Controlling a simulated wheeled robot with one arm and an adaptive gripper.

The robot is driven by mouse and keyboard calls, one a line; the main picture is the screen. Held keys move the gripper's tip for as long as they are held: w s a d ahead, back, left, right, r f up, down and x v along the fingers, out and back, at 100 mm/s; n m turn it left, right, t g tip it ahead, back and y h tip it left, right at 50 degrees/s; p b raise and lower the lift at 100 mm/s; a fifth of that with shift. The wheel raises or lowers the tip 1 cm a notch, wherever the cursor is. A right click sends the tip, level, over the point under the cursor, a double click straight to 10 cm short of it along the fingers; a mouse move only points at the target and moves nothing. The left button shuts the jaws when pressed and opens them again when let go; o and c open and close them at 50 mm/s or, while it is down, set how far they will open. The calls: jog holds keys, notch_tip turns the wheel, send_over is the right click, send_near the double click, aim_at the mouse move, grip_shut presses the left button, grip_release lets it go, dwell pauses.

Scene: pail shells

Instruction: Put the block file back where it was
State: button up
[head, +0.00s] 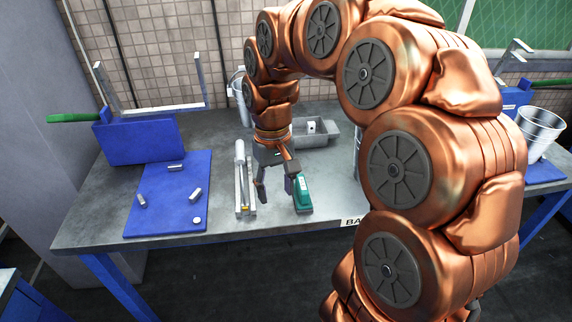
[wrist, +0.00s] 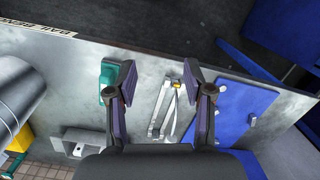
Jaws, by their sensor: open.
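A teal-green block-shaped tool (head: 303,195), which looks like the block file, lies near the front edge of the grey table. It also shows in the wrist view (wrist: 106,75), partly behind one finger. My gripper (head: 275,190) points down over the table, just left of the teal tool in the head view. In the wrist view my gripper (wrist: 162,78) is open, with nothing held between its fingers. The teal tool is outside the finger gap. How high the fingertips are above the table is hard to tell.
Long grey metal pieces (head: 245,195) with a yellow bit lie left of my gripper. A blue mat (head: 165,205) with several small metal pieces is further left. A grey tray (head: 318,135) with a pale block stands behind. Bare table (head: 335,180) lies right of the teal tool.

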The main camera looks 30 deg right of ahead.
jog(key=s+a+f, duration=0.2)
jog(key=s+a, duration=0.1)
jog(key=s, duration=0.7)
jog(key=s+a+f+n, duration=0.1)
jog(key=s+a+f, duration=0.1)
jog(key=s, duration=0.8)
jog(key=shift+s+a, duration=0.25)
jog(key=shift+a, duration=0.5)
